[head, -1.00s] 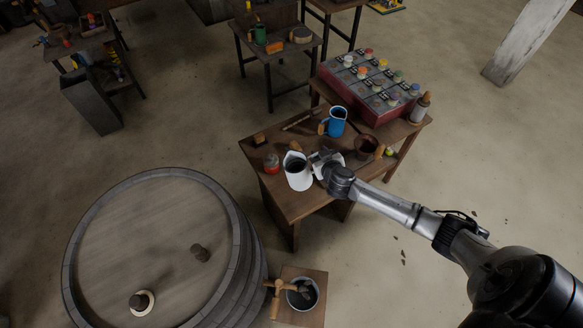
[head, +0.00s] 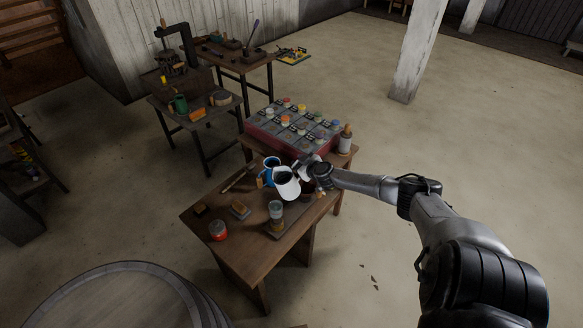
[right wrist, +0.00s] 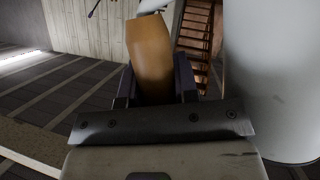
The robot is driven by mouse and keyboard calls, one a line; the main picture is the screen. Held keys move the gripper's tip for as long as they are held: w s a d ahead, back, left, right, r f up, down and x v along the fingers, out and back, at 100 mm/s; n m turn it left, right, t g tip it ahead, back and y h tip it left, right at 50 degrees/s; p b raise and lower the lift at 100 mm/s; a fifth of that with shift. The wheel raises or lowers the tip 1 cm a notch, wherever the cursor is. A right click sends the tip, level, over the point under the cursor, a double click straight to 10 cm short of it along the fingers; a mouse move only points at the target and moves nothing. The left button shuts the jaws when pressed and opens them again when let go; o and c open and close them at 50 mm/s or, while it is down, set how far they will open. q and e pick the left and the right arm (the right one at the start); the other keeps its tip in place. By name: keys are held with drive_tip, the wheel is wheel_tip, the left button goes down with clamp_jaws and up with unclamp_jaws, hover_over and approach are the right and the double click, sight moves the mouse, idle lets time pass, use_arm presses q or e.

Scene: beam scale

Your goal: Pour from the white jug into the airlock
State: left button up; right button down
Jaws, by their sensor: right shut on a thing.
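The white jug (head: 288,188), dark inside, is in my right gripper (head: 306,170) and appears raised over the table, its mouth visible. In the right wrist view the fingers (right wrist: 155,88) are shut around its tan handle (right wrist: 150,50), and the pale jug body (right wrist: 280,75) fills the right side. A small clear-grey cylinder (head: 276,210), which looks like the airlock, stands upright on a small board in front of the jug, apart from it. Its inside is too small to read. No pouring liquid shows. My left gripper is not in view.
A blue jug (head: 267,168) stands just behind the white jug, partly hidden. A red jar (head: 218,230) and a brush-like block (head: 239,209) are at the table's left. The red crate of coloured-lid jars (head: 290,130) is behind. A barrel (head: 125,300) stands at the lower left.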

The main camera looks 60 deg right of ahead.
sight(294, 165)
drive_tip(key=shift+s+d, duration=0.25)
drive_tip(key=shift+d, duration=0.1)
drive_tip(key=a+n+h+b, duration=0.1)
drive_tip(key=n+b, duration=0.1)
drive_tip(key=w+a+n+h+b, duration=0.1)
drive_tip(key=b, duration=0.1)
drive_tip(key=a+n+h+b, duration=0.1)
drive_tip(key=n+b, duration=0.1)
drive_tip(key=shift+w+a+f+n+h+b, duration=0.1)
drive_tip(key=shift+w+f+n+h+b, duration=0.05)
drive_tip(key=shift+n+h+b, duration=0.15)
drive_tip(key=shift+r, duration=0.35)
drive_tip(key=shift+p, duration=0.35)
drive_tip(key=shift+a+p, duration=0.1)
drive_tip(key=shift+p, duration=0.25)
drive_tip(key=shift+w+a+r+n+p, duration=0.1)
drive_tip(key=shift+r+n+p, duration=0.05)
drive_tip(key=shift+n+p, duration=0.2)
idle(0.9)
